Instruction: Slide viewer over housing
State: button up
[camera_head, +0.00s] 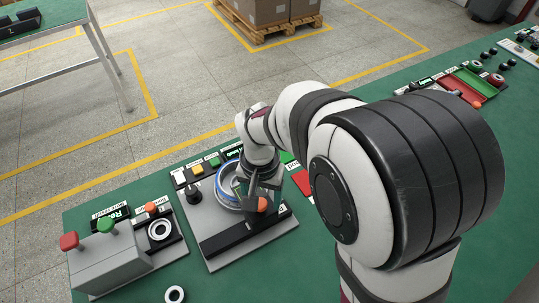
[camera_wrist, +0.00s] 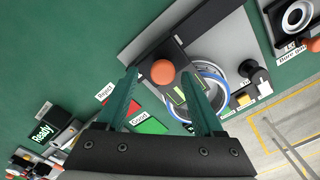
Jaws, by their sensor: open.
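The viewer is a dark block with an orange knob (camera_wrist: 163,72) and a small pale-green strip, beside a black rail (camera_head: 238,236) on a grey plate. The knob also shows in the head view (camera_head: 262,204). The housing, a round part with a blue rim (camera_wrist: 221,94), lies next to the viewer, partly under it in the wrist view; its rim shows left of my gripper in the head view (camera_head: 224,200). My gripper (camera_wrist: 160,79) is open, its green fingers on either side of the orange knob. Contact with the knob cannot be told.
A black joystick-like knob (camera_head: 193,194) and coloured buttons (camera_head: 198,169) line the plate. A grey box (camera_head: 110,262) with red and green knobs stands left. A loose white ring (camera_head: 174,294) lies on the green table. Red Reject and green Good areas (camera_wrist: 150,126) lie beside the plate.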

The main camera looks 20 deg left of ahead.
notch_tip(320, 180, up, 16)
jog(key=shift+f, duration=0.25)
jog(key=s+d+f+m+y, duration=0.1)
jog(key=s+d+f+m, duration=0.1)
jog(key=s+d, duration=0.5)
jog(key=s+d+f+m, duration=0.3)
jog(key=s+d, duration=0.5)
jog(key=d, duration=0.2)
jog(key=shift+s+f+m+y, duration=0.25)
jog(key=shift+f+m+y, duration=0.05)
jog(key=shift+f+y, duration=0.1)
jog(key=shift+o, duration=0.2)
dwell(1.2)
